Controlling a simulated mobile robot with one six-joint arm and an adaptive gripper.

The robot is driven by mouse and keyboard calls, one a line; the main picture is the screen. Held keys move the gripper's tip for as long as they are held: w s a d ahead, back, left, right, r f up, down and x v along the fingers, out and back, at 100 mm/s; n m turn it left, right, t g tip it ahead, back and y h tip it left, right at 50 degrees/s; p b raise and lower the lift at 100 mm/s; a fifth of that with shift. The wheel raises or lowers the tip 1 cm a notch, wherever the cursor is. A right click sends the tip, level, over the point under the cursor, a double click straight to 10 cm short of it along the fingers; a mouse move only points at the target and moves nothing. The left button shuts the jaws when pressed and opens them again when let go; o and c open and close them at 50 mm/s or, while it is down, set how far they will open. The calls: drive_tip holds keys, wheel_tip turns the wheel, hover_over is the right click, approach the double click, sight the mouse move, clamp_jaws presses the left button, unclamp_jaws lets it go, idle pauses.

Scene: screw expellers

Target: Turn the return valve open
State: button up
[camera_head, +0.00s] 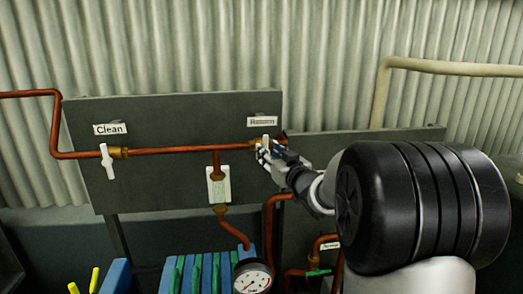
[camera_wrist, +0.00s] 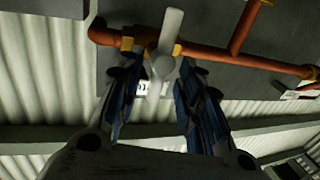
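The return valve has a white lever handle (camera_wrist: 171,24) on a brass body on the copper pipe. The handle lies across the pipe and also shows in the head view (camera_head: 265,139), under a label (camera_head: 263,121) too blurred to read surely. My gripper (camera_wrist: 162,68) is open, with one blue-black finger on each side of the handle's lower half in the wrist view. Gaps show between the fingers and the handle. In the head view my gripper (camera_head: 268,154) is at the valve, and my arm comes in from the right.
A second white valve handle (camera_head: 107,160), labelled Clean (camera_head: 110,129), stands across the pipe at left. A white box (camera_head: 218,186) hangs midway. A pressure gauge (camera_head: 252,279) and blue-green plates (camera_head: 203,273) are below. The grey panel (camera_head: 160,180) backs the pipes.

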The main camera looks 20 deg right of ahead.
drive_tip(key=shift+w, duration=1.6)
clamp_jaws()
